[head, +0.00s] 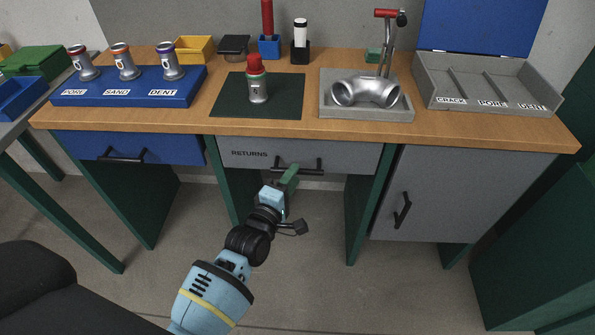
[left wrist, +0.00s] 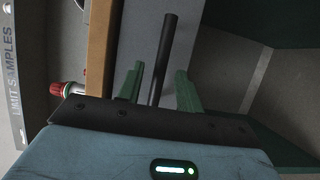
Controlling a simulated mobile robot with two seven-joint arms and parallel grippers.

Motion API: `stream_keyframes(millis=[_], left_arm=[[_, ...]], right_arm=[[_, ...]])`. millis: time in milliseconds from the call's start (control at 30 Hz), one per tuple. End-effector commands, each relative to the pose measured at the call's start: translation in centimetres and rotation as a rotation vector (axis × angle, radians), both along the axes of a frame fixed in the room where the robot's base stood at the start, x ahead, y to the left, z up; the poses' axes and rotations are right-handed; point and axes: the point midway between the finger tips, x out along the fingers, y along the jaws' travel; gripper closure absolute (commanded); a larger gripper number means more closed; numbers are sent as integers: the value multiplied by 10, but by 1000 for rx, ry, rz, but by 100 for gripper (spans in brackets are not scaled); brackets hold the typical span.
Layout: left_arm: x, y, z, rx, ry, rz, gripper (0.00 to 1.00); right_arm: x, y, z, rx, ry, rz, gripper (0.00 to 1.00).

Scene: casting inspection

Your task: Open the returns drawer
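The returns drawer (head: 340,157) is a grey front labelled RETURNS under the middle of the bench, and it looks closed. Its black bar handle (head: 313,172) runs across the front. My left gripper (head: 289,176) has green fingers and is at the handle, covering part of it. In the left wrist view the handle bar (left wrist: 167,50) passes between the two fingers of my left gripper (left wrist: 160,72), with a gap visible on both sides. The gripper is open around the bar. My right gripper is not in view.
A blue drawer (head: 170,149) is left of the returns drawer, and a grey cupboard (head: 450,190) is right of it. Above, a red-topped casting (head: 257,88) stands on a dark mat (head: 285,106), beside a tray (head: 335,109) with a metal elbow pipe. The floor in front is clear.

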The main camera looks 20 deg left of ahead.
Motion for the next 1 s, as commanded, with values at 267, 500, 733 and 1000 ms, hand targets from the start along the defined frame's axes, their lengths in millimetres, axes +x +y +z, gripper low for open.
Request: stream_keyframes(millis=[267,500,733,1000], left_arm=[[27,-3,0,0,0,0,64],[31,-3,0,1,1,0,64],[31,-3,0,1,1,0,80],[30,-3,0,1,1,0,100]], right_arm=[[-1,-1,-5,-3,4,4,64],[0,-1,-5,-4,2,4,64],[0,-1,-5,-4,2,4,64],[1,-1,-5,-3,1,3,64]])
